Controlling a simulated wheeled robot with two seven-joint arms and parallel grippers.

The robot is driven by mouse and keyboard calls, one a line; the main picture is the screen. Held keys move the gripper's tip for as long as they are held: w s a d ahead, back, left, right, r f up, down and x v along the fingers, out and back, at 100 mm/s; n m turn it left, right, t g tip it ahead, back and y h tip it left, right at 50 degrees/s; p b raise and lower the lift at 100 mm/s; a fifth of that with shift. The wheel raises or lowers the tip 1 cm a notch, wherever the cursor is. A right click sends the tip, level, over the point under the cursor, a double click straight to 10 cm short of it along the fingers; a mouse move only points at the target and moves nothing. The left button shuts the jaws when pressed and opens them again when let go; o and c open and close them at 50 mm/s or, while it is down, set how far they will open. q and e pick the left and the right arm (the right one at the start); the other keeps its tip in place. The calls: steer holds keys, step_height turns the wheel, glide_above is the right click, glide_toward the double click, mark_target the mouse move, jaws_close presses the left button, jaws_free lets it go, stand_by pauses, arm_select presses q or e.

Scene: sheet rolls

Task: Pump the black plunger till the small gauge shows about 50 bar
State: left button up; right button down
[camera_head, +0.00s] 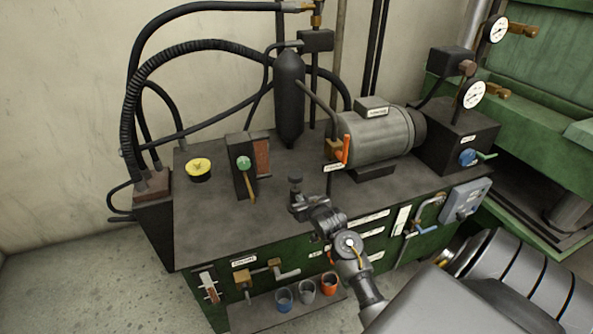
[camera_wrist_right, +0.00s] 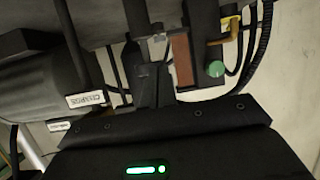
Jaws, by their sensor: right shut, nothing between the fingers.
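A small black plunger (camera_head: 295,183) with a flat-topped knob stands upright near the front edge of the bench top. My right gripper (camera_head: 299,204) is shut and empty, right at the plunger's lower front; I cannot tell whether they touch. In the right wrist view the gripper's dark fingers (camera_wrist_right: 154,86) point away from the camera, and I cannot make out the plunger there. Two white-faced gauges, a lower one (camera_head: 474,94) and an upper one (camera_head: 497,29), are at the right; their readings are too small to tell. My left gripper is not in view.
A yellow-faced dial (camera_head: 199,169), a block with a green knob (camera_head: 243,163), a black cylinder (camera_head: 289,100) and a grey motor (camera_head: 374,137) stand on the bench. Several cups, one of them orange (camera_head: 329,284), sit low at the front. The bench's left front is clear.

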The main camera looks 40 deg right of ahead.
step_height(320, 180, up, 9)
steer(key=d+t+h, duration=0.1)
steer(key=d, duration=0.1)
steer(key=shift+d+m, duration=0.25)
steer(key=shift+m, duration=0.05)
steer(key=shift+w, duration=0.1)
steer(key=p, duration=0.3)
glide_above(297, 178)
step_height(297, 178, down, 2)
steer(key=shift+d+f, duration=0.1)
steer(key=shift+f, duration=0.1)
step_height(297, 178, down, 3)
steer(key=shift+f+p, duration=0.15)
steer(key=shift+p, duration=0.3)
steer(key=shift+f, duration=0.45)
